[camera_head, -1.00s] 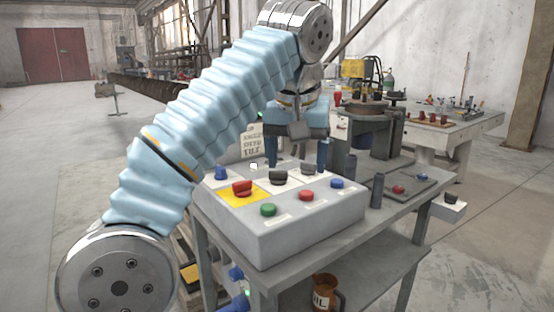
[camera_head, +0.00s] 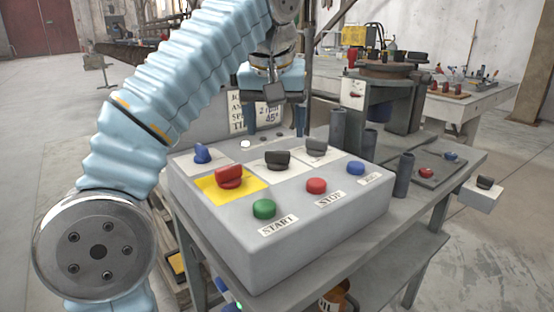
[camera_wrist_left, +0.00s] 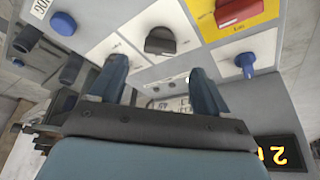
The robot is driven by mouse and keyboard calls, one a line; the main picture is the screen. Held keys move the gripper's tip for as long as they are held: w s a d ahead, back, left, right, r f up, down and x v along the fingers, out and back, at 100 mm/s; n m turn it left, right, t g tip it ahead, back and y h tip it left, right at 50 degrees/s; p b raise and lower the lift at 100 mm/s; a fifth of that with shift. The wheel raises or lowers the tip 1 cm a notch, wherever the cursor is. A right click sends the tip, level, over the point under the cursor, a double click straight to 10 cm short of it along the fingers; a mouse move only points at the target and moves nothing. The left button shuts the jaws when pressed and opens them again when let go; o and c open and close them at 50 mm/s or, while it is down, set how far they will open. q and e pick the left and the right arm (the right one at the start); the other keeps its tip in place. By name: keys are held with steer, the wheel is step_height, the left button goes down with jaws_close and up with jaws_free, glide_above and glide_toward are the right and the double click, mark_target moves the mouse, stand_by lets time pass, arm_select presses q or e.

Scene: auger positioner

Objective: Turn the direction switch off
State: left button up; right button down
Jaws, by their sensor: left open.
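The grey control box (camera_head: 315,225) stands on the table with several knobs and buttons. At the back are a blue knob (camera_head: 203,154) and two dark knobs, a nearer one (camera_head: 277,159) and a farther one (camera_head: 316,147). I cannot read which is the direction switch. A red knob (camera_head: 229,176) sits on a yellow square. My left gripper (camera_head: 276,133) is open and empty, fingers down, by the box's back edge. In the left wrist view, a dark knob (camera_wrist_left: 160,41) shows beyond the gap between the fingers (camera_wrist_left: 158,92), apart from them. My right gripper is not in view.
A green START button (camera_head: 264,209), a red STOP button (camera_head: 316,186) and a blue button (camera_head: 355,168) line the front. A sign (camera_head: 268,114) stands behind the box. Dark upright posts (camera_head: 404,174) stand to its right. An orange-lit display (camera_wrist_left: 279,153) shows in the wrist view.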

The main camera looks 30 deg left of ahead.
mark_target(278, 151)
arm_select(q)
steer(key=b+x, duration=0.2)
steer(key=x, duration=0.4)
steer(key=shift+w+f, duration=0.1)
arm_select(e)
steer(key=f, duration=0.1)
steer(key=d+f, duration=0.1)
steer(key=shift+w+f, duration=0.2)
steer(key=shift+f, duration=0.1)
